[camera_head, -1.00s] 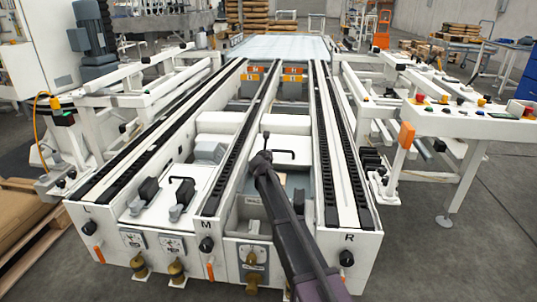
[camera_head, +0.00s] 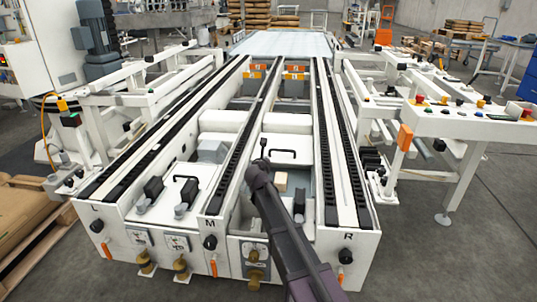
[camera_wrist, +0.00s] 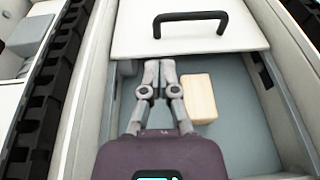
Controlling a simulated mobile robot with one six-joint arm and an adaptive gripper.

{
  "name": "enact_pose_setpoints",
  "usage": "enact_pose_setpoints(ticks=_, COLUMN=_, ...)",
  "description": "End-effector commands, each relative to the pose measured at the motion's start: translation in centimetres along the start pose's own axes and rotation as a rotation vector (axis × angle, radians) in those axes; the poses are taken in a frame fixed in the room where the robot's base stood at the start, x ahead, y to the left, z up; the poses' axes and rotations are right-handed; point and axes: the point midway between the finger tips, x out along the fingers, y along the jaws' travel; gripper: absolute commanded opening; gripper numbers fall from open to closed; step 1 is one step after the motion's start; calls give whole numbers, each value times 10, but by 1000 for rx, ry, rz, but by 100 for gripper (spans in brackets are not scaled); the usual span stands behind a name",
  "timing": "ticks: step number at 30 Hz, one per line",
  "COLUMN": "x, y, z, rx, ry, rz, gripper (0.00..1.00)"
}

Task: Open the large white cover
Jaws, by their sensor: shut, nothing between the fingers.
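The large white cover (camera_head: 291,149) lies flat between the right pair of rails. It has a black bar handle, and its front edge shows in the wrist view (camera_wrist: 205,36). In front of that edge is an uncovered grey recess (camera_wrist: 235,115) with a light wooden block (camera_wrist: 199,98) in it. My gripper (camera_wrist: 160,64) is shut and empty. Its fingertips show left of the block and just short of the cover's front edge, below the handle in the picture. I cannot tell the tips' height. In the head view, my gripper (camera_head: 263,142) is small and dark.
Black chain rails (camera_head: 243,145) run along both sides of the recess. Another white cover (camera_head: 160,205) with a black handle lies in the left bay. Side frames and a button panel (camera_head: 470,118) stand to the right. A pallet (camera_head: 35,230) lies at the left.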

Motion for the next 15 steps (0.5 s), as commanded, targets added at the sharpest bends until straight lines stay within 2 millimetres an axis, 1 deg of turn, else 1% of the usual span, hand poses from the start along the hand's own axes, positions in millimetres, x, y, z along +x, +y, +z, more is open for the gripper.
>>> enact_pose_setpoints(ticks=1, x=-10, y=-1, z=1, rx=0, ry=0, rz=1, gripper=0)
enact_pose_setpoints(ticks=6, x=-26, y=0, z=1, rx=0, ry=-1, rz=1, gripper=0)
enact_pose_setpoints(ticks=9, x=-30, y=0, z=0, rx=0, ry=-1, rz=0, gripper=0)
enact_pose_setpoints(ticks=15, x=-32, y=0, z=0, rx=0, ry=-1, rz=-1, gripper=0)
